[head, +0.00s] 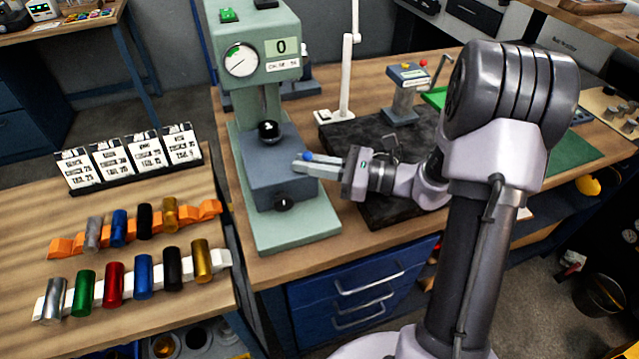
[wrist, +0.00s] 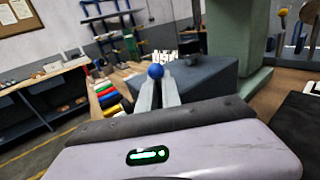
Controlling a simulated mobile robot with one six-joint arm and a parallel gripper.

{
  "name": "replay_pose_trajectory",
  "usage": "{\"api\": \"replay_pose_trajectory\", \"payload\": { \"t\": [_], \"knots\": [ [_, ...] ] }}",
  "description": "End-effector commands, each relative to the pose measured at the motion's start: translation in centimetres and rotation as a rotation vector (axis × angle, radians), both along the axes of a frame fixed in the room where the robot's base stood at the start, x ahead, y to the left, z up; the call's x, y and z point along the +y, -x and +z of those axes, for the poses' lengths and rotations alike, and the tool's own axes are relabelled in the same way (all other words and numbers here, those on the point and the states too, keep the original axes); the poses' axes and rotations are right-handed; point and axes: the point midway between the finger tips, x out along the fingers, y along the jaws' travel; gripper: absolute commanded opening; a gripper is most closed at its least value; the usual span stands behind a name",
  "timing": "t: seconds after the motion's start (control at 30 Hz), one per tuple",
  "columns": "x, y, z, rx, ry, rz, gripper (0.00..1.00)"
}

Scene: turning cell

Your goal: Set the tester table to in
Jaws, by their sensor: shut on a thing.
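The tester (head: 262,55) is a pale green machine with a round dial and a display reading 0. Its table is a blue-grey block (head: 262,190) on the green base, below the head. A black ball (head: 268,130) is above the block's top and a black knob (head: 283,203) is at its front. My gripper (head: 303,164) reaches in from the right, at the block's right side. Its fingers are shut on a small blue ball knob (wrist: 155,71), seen between the fingertips. The head view also shows the blue knob (head: 308,156). What the knob joins is hidden by the fingers.
Left of the tester, a wooden table (head: 150,232) holds colored cylinders on orange and white racks and a row of label cards (head: 130,158). A dark slab (head: 385,215) lies under my wrist. A white post (head: 346,70) and a small grey stand (head: 405,90) stand behind.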

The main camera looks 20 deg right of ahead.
Motion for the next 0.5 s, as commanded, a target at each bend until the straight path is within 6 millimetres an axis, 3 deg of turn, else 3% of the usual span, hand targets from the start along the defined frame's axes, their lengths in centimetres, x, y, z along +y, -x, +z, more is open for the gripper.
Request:
{"api": "replay_pose_trajectory", "payload": {
  "t": [0.1, 0.2, 0.5],
  "knots": [
    [-0.1, -2.4, 0.6, -0.007, -0.006, -0.004, 0.00],
    [-0.1, -3.5, 0.5, -0.006, -0.008, -0.006, 0.00],
    [-0.1, -4.0, 0.6, -0.010, -0.006, -0.007, 0.00]
  ]
}}
